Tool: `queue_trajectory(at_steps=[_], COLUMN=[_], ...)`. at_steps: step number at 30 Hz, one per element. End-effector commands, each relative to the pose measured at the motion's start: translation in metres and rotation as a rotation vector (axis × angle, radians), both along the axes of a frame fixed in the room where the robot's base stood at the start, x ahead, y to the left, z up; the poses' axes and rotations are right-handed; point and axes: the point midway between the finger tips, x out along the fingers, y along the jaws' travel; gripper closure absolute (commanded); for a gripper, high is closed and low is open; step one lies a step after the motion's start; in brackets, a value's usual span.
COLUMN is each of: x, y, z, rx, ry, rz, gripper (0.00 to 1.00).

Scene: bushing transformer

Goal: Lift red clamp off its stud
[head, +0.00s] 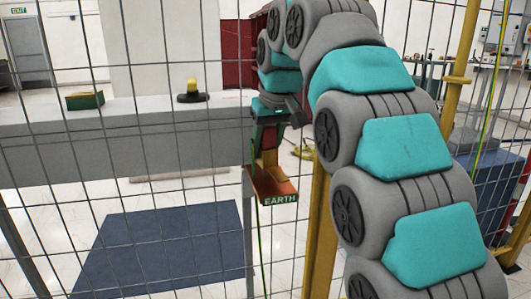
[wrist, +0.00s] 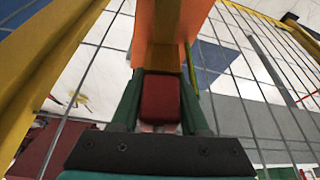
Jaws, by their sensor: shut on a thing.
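My gripper (head: 269,140) is at the middle of the head view, pointing down, its green fingers on either side of the red clamp (head: 270,137). In the wrist view the red clamp (wrist: 160,100) sits between the two fingers (wrist: 161,110), which are shut on it. An orange part (head: 268,160) runs down from the clamp to an orange-topped bracket (head: 275,184) with a green EARTH label. The orange surface (wrist: 165,25) also fills the top middle of the wrist view. The stud is hidden; I cannot tell whether the clamp still touches it.
Wire fence mesh and a yellow post (head: 320,225) stand close to my arm. A grey beam (head: 110,145) at left carries a green box (head: 85,100) and a black thing with a yellow knob (head: 192,92). A blue mat (head: 165,250) lies below. A thin green-yellow wire (head: 256,225) hangs beside the bracket.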

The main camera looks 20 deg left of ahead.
Motion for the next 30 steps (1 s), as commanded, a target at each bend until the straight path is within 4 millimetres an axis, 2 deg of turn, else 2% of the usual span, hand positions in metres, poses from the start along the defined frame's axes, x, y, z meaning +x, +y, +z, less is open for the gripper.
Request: queue_trajectory(at_steps=[11,12,18,24,30], x=[0.001,0.000,0.000,0.000,0.000], y=[0.001,0.000,0.000,0.000,0.000], z=[0.032,0.042,0.065,0.077,0.079], rx=[0.004,0.003,0.002,0.002,0.002], ry=[-0.005,-0.003,-0.002,-0.002,-0.002], rz=[0.000,0.000,0.000,0.000,0.000], gripper=[1.00,1.00,1.00,1.00,1.00])
